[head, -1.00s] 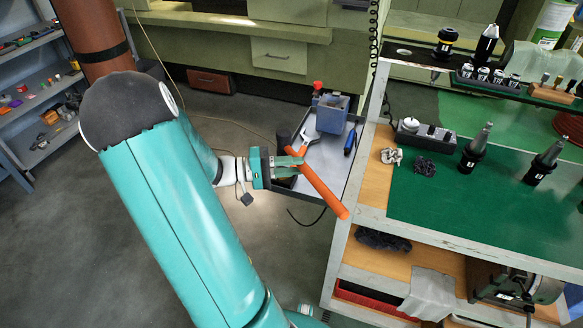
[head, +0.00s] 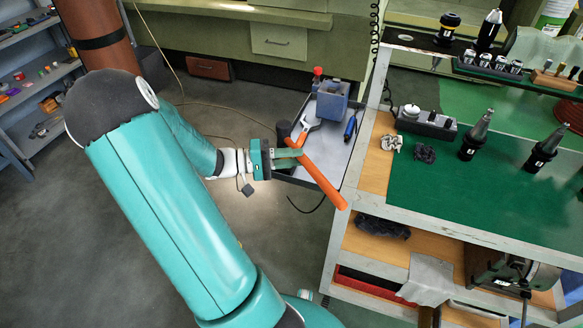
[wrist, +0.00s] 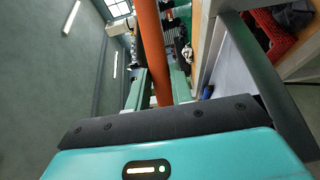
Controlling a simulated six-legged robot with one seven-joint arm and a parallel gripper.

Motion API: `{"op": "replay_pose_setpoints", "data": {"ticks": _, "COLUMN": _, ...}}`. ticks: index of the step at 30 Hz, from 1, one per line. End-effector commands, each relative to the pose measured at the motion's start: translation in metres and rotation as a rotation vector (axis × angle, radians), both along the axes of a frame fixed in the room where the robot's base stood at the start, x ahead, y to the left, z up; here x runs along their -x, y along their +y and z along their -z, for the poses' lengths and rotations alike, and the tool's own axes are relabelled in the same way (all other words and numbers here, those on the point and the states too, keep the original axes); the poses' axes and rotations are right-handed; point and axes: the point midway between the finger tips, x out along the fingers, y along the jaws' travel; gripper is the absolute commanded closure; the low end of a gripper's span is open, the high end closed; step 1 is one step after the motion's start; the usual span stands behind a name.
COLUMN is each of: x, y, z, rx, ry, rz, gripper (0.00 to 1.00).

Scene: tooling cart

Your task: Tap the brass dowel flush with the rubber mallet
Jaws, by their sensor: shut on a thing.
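The mallet's orange handle (head: 325,182) slants across the front of the grey tray on the cart's left side. My gripper (head: 288,158) is shut on this handle near its upper end. In the wrist view the handle (wrist: 153,50) runs up between my two green fingers (wrist: 160,92). A dark rounded shape (head: 284,130) by the handle's upper end may be the mallet head; I cannot tell. A wooden block (head: 553,82) with several small pegs, some brass-coloured, stands at the cart's upper right. I cannot tell which peg is the dowel, or how far it stands out.
Dark tool holders (head: 475,136) stand on the green cart top (head: 440,195). A grey rack (head: 426,123) sits near its left edge.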

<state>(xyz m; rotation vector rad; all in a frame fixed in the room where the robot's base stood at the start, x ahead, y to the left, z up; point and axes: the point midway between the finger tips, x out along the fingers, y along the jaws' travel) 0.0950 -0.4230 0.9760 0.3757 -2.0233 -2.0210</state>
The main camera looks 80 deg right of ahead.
Motion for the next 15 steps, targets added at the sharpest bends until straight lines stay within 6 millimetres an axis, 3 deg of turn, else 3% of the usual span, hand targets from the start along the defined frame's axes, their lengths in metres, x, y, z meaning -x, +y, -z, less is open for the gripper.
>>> {"op": "replay_pose_setpoints", "data": {"ticks": 4, "x": 0.0, "y": 0.0, "z": -0.019, "rx": 0.002, "ry": 0.0, "rz": 0.0, "gripper": 1.0}}
{"op": "replay_pose_setpoints", "data": {"ticks": 15, "x": 0.0, "y": 0.0, "z": -0.019, "rx": 0.001, "ry": 0.003, "rz": 0.0, "gripper": 1.0}}
